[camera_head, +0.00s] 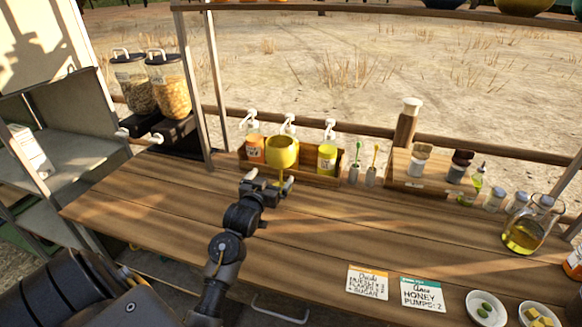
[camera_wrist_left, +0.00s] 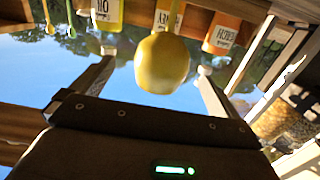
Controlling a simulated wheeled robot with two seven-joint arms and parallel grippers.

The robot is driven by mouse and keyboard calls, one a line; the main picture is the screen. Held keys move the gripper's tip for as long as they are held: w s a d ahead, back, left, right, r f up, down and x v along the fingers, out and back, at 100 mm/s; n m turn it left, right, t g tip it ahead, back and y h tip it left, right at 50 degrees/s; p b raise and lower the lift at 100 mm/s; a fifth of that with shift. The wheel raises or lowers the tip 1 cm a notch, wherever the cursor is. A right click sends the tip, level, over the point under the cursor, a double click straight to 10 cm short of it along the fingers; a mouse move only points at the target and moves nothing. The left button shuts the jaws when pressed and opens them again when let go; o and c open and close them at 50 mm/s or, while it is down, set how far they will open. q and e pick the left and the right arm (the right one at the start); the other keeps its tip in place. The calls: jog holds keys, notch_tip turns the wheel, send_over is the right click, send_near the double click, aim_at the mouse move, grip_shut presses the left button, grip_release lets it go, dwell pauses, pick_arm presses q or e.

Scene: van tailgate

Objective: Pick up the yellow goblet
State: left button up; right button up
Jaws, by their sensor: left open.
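The yellow goblet (camera_head: 283,151) shows just beyond my left gripper (camera_head: 269,179), in front of the pump-bottle rack. Its round bowl is clear, but its lower part is hidden by the gripper. In the left wrist view the goblet (camera_wrist_left: 162,63) appears between the two spread fingers of my left gripper (camera_wrist_left: 155,72), with a gap on each side. The left gripper is open and holds nothing. I cannot tell whether the goblet's foot touches the counter. My right gripper is not in view.
A wooden rack (camera_head: 317,179) with several pump bottles stands behind the goblet. Two spoon holders (camera_head: 363,174), a jar shelf (camera_head: 428,184) and an oil jug (camera_head: 524,235) stand to the right. Two cards and two small bowls lie at the front right. The counter's left part is clear.

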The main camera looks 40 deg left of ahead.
aim_at(274, 162)
pick_arm(q)
jog(key=shift+w+a+r, duration=0.45)
jog(key=shift+w+a, duration=0.1)
jog(key=shift+a, duration=0.05)
jog(key=shift+s+a+r+n+t+y, duration=0.15)
jog(key=shift+r+n+t+y, duration=0.15)
jog(key=shift+r+y, duration=0.1)
jog(key=shift+r, duration=0.2)
jog(key=shift+p+x, duration=0.35)
jog(key=shift+x, duration=0.75)
jog(key=x, duration=0.2)
jog(key=shift+w+f, duration=0.15)
jog(key=shift+w, duration=0.2)
jog(key=shift+w+a, duration=0.1)
jog(key=shift+w, duration=0.1)
jog(key=shift+w+a+p, duration=0.1)
jog(key=shift+w+p, duration=0.25)
jog(key=shift+p, duration=0.05)
jog(key=p+x, duration=0.1)
jog(key=x, duration=0.2)
jog(key=shift+w+f, duration=0.15)
jog(key=shift+w, duration=0.1)
jog(key=shift+w+a, duration=0.1)
jog(key=shift+w, duration=0.3)
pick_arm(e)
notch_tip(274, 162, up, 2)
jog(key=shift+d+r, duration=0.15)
